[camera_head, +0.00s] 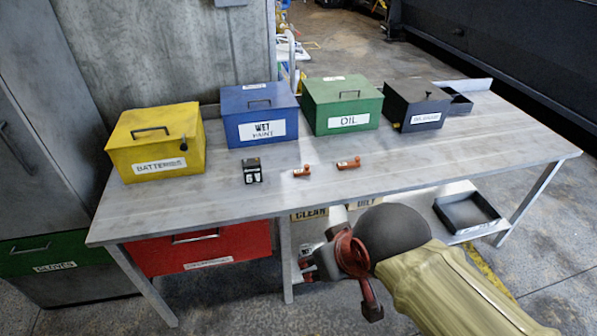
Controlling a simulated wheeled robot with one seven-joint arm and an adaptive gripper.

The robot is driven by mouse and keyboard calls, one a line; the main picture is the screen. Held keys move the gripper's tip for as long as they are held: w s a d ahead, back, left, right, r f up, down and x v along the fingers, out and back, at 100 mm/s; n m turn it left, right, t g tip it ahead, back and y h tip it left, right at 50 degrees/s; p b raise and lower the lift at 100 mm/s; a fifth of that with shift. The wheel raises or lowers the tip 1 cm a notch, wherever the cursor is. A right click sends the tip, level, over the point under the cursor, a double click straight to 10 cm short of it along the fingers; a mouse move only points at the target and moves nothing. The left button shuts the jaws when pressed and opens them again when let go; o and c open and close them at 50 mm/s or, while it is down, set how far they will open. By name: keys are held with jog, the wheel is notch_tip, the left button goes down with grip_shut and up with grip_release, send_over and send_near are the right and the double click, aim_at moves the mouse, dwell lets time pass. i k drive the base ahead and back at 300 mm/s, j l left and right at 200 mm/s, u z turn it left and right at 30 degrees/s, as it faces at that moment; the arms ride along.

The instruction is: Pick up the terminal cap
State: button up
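Two small orange-red pieces with pale labels lie on the grey table; either may be the terminal cap, and I cannot read which. The left piece (303,171) lies right of a small black battery (252,171). The right piece (349,163) lies a little further right and back. My gripper (308,264) is low in front of the table's front edge, below the tabletop and apart from both pieces. Its fingers are small and partly hidden by my wrist, so their opening is unclear.
A yellow BATTERIES box (157,143), blue WET PAINT box (260,113), green OIL box (341,104) and dark box (416,106) line the table's back. A red drawer (200,250) hangs below. The table's front strip (430,160) is clear.

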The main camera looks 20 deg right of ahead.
aim_at(306, 170)
jog(key=i+l+u, duration=0.2)
jog(key=l+u, duration=0.15)
jog(key=u, duration=0.15)
jog(key=i+l+u, duration=0.15)
jog(key=l+u, duration=0.35)
jog(key=i+l, duration=0.1)
jog(key=l, duration=0.45)
jog(key=i+l+u, duration=0.15)
jog(key=l, duration=0.95)
jog(key=i+u, duration=0.05)
